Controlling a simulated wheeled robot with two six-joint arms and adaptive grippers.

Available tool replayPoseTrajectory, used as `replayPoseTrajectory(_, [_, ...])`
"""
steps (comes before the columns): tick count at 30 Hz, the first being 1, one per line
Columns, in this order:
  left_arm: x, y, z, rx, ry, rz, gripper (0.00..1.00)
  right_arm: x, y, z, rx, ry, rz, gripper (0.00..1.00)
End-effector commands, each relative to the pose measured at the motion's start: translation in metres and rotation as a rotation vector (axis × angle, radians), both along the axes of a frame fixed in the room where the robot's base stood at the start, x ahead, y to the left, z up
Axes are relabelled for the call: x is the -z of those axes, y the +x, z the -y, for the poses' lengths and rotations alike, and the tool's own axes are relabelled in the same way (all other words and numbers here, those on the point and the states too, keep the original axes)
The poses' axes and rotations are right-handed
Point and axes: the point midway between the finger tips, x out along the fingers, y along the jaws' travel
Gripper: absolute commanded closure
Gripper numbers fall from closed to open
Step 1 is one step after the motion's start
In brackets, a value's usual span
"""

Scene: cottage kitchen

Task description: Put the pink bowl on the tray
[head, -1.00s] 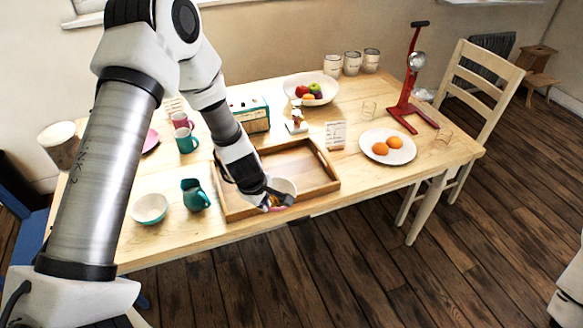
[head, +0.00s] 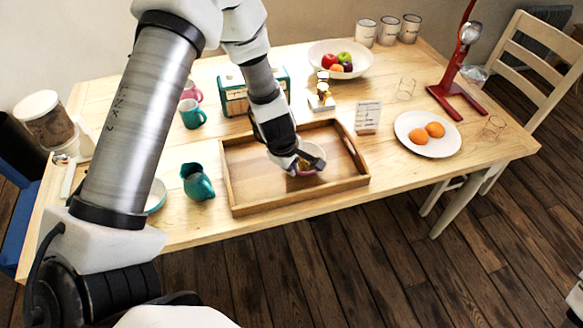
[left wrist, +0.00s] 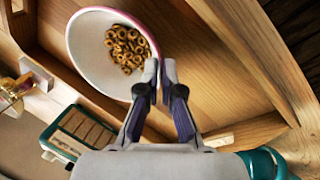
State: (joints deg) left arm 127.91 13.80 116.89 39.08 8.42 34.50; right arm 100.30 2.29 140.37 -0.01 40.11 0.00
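The pink bowl (head: 312,153), white inside with brown cereal rings in it, is over the inside of the wooden tray (head: 250,205) in the head view. In the left wrist view the bowl (left wrist: 88,62) shows its pink rim and rings, with the tray floor (left wrist: 215,75) around it. My left gripper (head: 304,161) is at the bowl's near rim. In the left wrist view its fingers (left wrist: 158,76) are close together with the rim between them. I cannot tell whether the bowl's base touches the tray.
A teal jug (head: 197,182) and a partly hidden teal bowl (head: 156,195) stand left of the tray. A radio (head: 235,95), a small scale-like item (head: 322,98) and a card (head: 367,117) stand behind it. A plate with oranges (head: 412,133) is to the right.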

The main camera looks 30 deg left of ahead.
Motion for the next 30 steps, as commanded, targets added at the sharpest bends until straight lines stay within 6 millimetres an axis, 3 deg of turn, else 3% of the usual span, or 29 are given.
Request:
replayPoseTrajectory(5, [0.005,0.0,0.0,0.0,0.0,0.0,1.0,0.005,0.0,0.0,0.0,0.0,-0.001,0.32])
replayPoseTrajectory(7, [0.004,0.0,0.0,0.0,0.0,0.0,0.75,0.003,0.0,0.0,0.0,0.0,-0.001,0.32])
replayPoseTrajectory(8, [0.004,0.0,0.0,0.0,0.0,0.0,0.69,0.003,0.0,0.0,0.0,0.0,-0.001,0.32])
replayPoseTrajectory(18, [-0.001,0.0,0.0,0.0,0.0,0.0,0.69,-0.001,0.0,0.0,0.0,0.0,-0.001,0.32])
replayPoseTrajectory(23, [-0.028,-0.006,0.0,-0.001,-0.001,0.001,0.69,-0.019,0.0,0.0,0.0,0.0,-0.001,0.32])
replayPoseTrajectory(30, [-0.091,-0.024,0.0,-0.001,-0.001,0.002,0.69,-0.056,0.0,0.0,0.0,0.0,0.0,0.32])
